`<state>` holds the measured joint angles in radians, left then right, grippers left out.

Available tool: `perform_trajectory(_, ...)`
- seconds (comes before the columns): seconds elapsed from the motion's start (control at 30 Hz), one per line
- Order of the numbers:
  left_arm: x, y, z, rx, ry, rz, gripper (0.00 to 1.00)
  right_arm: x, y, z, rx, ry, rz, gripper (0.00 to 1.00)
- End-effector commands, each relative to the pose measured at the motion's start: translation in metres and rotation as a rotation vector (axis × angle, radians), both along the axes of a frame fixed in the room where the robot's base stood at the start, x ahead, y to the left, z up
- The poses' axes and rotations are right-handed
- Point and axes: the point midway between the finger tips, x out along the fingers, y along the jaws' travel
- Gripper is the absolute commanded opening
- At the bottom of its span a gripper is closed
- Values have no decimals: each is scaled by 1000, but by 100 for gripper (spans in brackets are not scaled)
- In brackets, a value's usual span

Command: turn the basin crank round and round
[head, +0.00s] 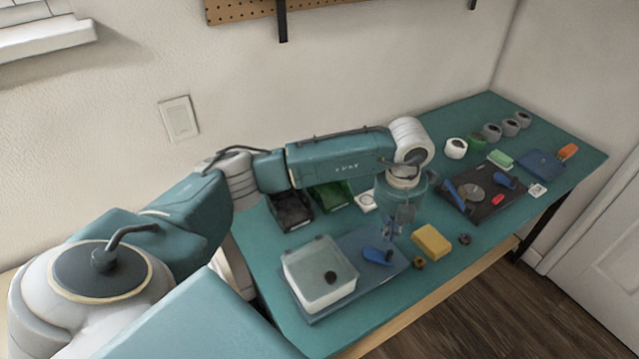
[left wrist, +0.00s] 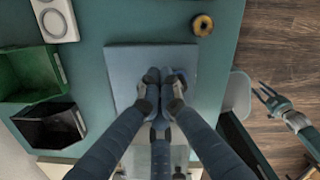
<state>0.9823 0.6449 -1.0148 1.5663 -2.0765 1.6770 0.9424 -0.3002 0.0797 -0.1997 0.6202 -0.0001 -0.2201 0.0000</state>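The basin (head: 318,275) is a pale square tub with a dark round spot inside, on a blue base plate (head: 345,303). The blue basin crank (head: 375,256) is on the plate, right of the tub. My left gripper (head: 390,240) points down at the crank's outer end. In the left wrist view, the left fingertips (left wrist: 161,80) are drawn close together over the plate, with blue between and under them; they appear shut on the crank, though the contact is partly hidden. My right gripper (left wrist: 263,92) shows in the left wrist view, open and empty above the floor.
A dark board (head: 485,192) with a blue handle lies further right. Several rolls stand at the back.

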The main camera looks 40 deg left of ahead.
Motion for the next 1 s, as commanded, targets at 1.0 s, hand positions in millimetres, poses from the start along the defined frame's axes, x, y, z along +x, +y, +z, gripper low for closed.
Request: perform_trajectory(1.0, 0, 0, 59, 0, -1, 0, 0, 0, 0, 36, 0, 0, 1, 40)
